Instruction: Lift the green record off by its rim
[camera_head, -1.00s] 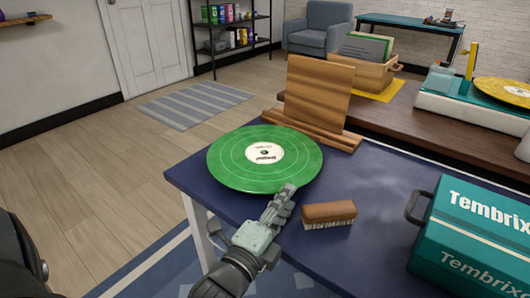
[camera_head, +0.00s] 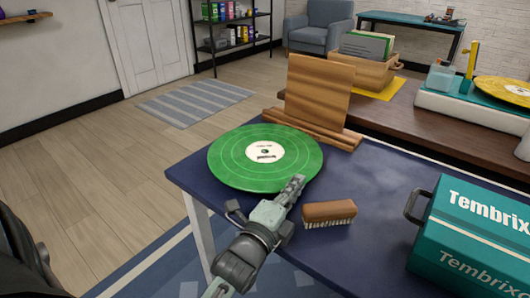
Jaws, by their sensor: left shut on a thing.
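The green record (camera_head: 240,160) with a white label lies flat over the near left corner of the blue table (camera_head: 370,200). What it rests on underneath is hidden. My left gripper (camera_head: 296,184) is at the record's near right rim, shut on that rim. The fingertips partly cover the rim there. My right gripper is not in view.
A wooden brush (camera_head: 329,213) lies just right of my left gripper. A wooden stand (camera_head: 319,95) is behind the record. A teal case (camera_head: 475,240) is at the right. A record player with a yellow record (camera_head: 505,92) is on the brown bench.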

